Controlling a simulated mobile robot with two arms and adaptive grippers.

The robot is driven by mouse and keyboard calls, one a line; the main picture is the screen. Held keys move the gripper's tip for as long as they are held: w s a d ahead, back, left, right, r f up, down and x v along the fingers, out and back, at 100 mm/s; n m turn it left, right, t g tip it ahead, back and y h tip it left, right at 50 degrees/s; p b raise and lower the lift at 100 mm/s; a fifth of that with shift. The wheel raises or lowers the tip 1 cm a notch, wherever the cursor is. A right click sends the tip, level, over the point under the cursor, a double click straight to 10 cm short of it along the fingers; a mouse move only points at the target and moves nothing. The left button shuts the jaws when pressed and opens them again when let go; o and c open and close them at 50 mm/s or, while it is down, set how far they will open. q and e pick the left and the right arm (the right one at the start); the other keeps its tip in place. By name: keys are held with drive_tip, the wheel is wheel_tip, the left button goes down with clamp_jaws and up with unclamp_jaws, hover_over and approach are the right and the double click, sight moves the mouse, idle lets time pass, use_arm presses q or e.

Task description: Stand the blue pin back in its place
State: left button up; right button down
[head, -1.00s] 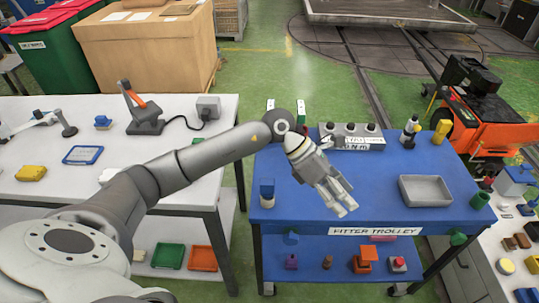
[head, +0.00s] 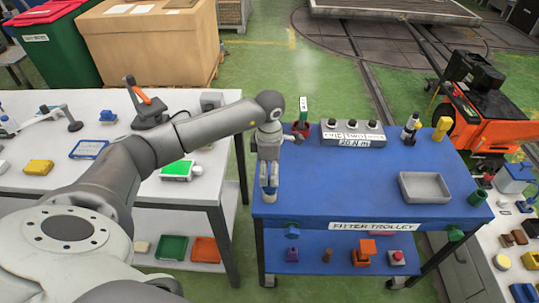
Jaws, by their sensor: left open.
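My left gripper (head: 269,171) points down over the left front of the blue trolley top (head: 330,195). Its fingers are open. A small blue piece with a pale lower part (head: 269,192), perhaps the blue pin, stands upright at the fingertips near the left edge. The fingers partly hide it, and I cannot tell whether they touch it. I cannot make out an empty place for it. My right gripper is not in view.
A grey block with several dark knobs (head: 353,134) and a red holder (head: 301,128) stand at the trolley's back. A grey tray (head: 425,187) is at right. The trolley's middle is clear. A white bench (head: 100,170) lies under my left arm.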

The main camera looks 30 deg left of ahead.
sight(269, 177)
use_arm(q)
drive_tip(key=shift+f+p, duration=0.35)
drive_tip(key=shift+f, duration=1.5)
drive_tip(key=shift+r, duration=0.1)
clamp_jaws()
